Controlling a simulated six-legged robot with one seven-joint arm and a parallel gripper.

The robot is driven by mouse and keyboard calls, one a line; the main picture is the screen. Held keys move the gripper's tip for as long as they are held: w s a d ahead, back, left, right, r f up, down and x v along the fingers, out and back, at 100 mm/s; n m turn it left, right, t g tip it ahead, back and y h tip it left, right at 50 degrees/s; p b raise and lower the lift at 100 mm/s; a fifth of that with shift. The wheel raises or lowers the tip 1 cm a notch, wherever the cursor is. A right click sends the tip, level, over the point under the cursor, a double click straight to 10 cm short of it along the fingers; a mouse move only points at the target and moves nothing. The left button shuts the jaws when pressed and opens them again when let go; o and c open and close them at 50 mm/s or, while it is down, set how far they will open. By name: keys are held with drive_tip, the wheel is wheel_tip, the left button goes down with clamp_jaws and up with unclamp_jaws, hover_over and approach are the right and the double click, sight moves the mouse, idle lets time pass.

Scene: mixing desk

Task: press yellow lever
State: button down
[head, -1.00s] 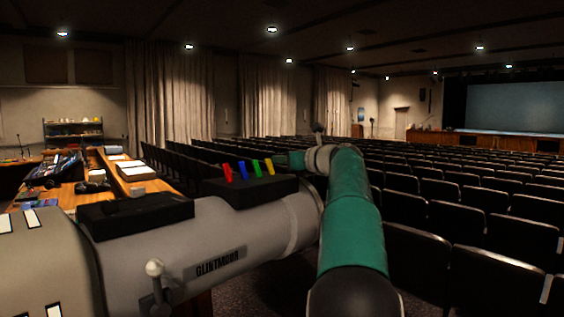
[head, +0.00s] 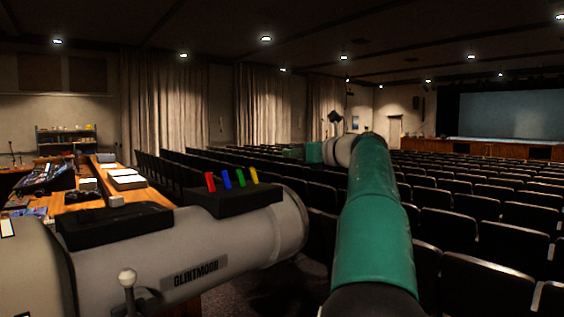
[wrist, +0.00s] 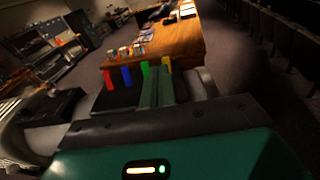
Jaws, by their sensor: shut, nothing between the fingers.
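The yellow lever (head: 254,175) stands at the right end of a row on a black block (head: 236,203), which sits on a large grey cylinder (head: 200,240). To its left are the green lever (head: 240,177), blue lever (head: 227,179) and red lever (head: 211,182). All lean slightly. My gripper (head: 290,154) is right of and above the yellow lever in the head view, dim against the seats. In the wrist view its shut fingers (wrist: 157,72) appear between the green and yellow (wrist: 167,64) levers, partly covering their lower parts. I cannot tell any contact.
A second black block (head: 115,225) and a round-knobbed grey handle (head: 127,277) are on the cylinder. A wooden desk (head: 105,176) with a mixing console (head: 48,176) stands at left. Rows of dark seats (head: 480,200) fill the right. The air above the levers looks clear.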

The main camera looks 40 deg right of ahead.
drive_tip(key=shift+s+d+r, duration=0.15)
drive_tip(key=shift+s+r, duration=0.1)
drive_tip(key=shift+s, duration=0.3)
drive_tip(key=shift+s+d+r, duration=0.1)
drive_tip(key=shift+s+r, duration=0.1)
drive_tip(key=shift+s, duration=0.35)
drive_tip(key=shift+s, duration=0.1)
